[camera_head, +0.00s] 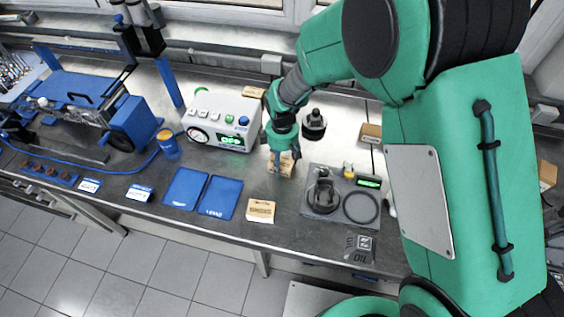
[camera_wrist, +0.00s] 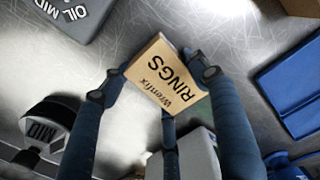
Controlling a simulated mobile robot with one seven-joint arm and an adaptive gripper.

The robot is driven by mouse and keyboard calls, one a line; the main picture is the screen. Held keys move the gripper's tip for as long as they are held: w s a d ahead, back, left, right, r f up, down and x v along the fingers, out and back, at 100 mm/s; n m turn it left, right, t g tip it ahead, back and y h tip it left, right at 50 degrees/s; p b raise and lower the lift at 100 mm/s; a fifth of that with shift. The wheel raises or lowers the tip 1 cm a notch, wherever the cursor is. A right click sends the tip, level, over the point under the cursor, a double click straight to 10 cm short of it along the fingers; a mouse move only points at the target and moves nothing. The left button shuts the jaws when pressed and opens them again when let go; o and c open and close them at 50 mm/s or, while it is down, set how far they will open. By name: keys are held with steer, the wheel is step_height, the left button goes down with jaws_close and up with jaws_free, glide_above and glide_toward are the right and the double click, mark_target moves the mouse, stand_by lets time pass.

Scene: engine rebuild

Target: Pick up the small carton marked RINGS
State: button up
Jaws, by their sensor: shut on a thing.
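The small tan carton marked RINGS (camera_wrist: 168,80) sits between the fingers of my gripper (camera_wrist: 158,82) in the wrist view, its lettered face toward the camera. The fingers are shut on its two sides. In the head view my gripper (camera_head: 283,152) points down over the bench with the carton (camera_head: 284,167) at its fingertips, partly hidden by the fingers. I cannot tell whether the carton touches the bench.
Another carton (camera_head: 261,211) lies near the bench's front edge. Blue mats (camera_head: 216,197) lie to the left, and a white instrument (camera_head: 222,120) stands behind them.

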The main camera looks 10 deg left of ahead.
mark_target(282, 159)
step_height(282, 159, up, 10)
steer(key=shift+f+p, duration=0.2)
steer(key=shift+p, duration=0.45)
steer(key=shift+s, duration=0.1)
